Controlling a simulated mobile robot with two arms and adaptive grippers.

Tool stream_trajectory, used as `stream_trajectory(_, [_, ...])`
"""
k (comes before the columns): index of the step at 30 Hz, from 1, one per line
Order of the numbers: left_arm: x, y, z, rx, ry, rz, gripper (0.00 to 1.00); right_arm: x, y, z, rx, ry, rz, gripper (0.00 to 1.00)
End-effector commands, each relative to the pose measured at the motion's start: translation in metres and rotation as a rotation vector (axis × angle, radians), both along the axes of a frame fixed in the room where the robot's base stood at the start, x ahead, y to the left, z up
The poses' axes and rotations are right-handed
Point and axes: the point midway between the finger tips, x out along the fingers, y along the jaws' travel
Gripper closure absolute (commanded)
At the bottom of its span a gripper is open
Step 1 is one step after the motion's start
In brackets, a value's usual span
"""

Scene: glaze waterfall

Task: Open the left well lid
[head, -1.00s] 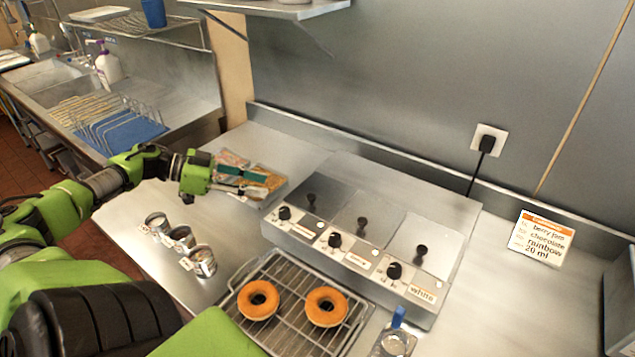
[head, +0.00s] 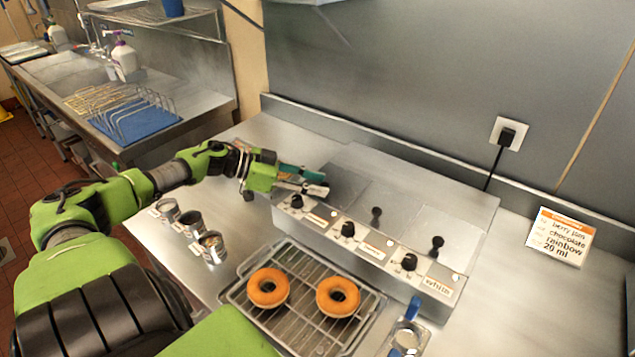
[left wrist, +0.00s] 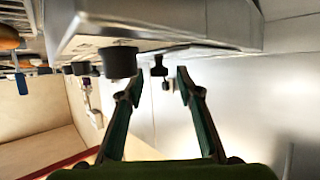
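The steel warmer (head: 330,222) has three flat lids side by side. The left lid (head: 345,186) is closed, and its black knob is hidden behind my left gripper (head: 322,184) in the head view. My left gripper is at the left edge of this lid, its fingers pointing right. In the left wrist view the gripper (left wrist: 159,78) is open and empty, with a small black lid knob (left wrist: 159,67) showing ahead in the gap between the fingertips, apart from them. The middle lid knob (head: 376,214) and right lid knob (head: 437,243) stand upright. My right gripper is out of view.
Black dials (head: 347,229) line the warmer's front. Two donuts (head: 268,288) lie on a wire rack (head: 300,322) before it. Several small tins (head: 190,222) stand at the left. A blue-handled tool (head: 413,308) is at the front right. A sign (head: 560,238) stands at the right.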

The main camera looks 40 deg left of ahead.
Motion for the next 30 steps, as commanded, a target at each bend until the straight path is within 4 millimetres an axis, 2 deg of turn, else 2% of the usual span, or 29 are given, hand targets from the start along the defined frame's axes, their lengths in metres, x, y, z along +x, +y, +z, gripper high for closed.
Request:
stream_trajectory(5, [0.005, -0.004, -0.002, 0.0, -0.001, -0.001, 0.67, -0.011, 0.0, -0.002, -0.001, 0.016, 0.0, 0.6])
stream_trajectory(14, [0.006, -0.005, -0.003, 0.0, 0.0, -0.001, 0.67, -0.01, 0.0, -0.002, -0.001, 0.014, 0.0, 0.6])
stream_trajectory(15, [0.005, -0.005, -0.003, 0.0, 0.0, -0.001, 0.78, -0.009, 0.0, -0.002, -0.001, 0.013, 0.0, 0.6])
stream_trajectory(18, [0.006, -0.005, -0.002, 0.0, 0.0, -0.001, 1.0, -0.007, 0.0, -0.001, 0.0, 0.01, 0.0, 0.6])
stream_trajectory(25, [0.008, -0.005, -0.004, 0.0, -0.002, -0.002, 1.0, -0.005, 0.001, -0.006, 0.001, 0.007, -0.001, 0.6])
stream_trajectory(30, [0.021, -0.005, -0.007, -0.003, -0.008, -0.007, 1.0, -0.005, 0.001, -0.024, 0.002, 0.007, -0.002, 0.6])
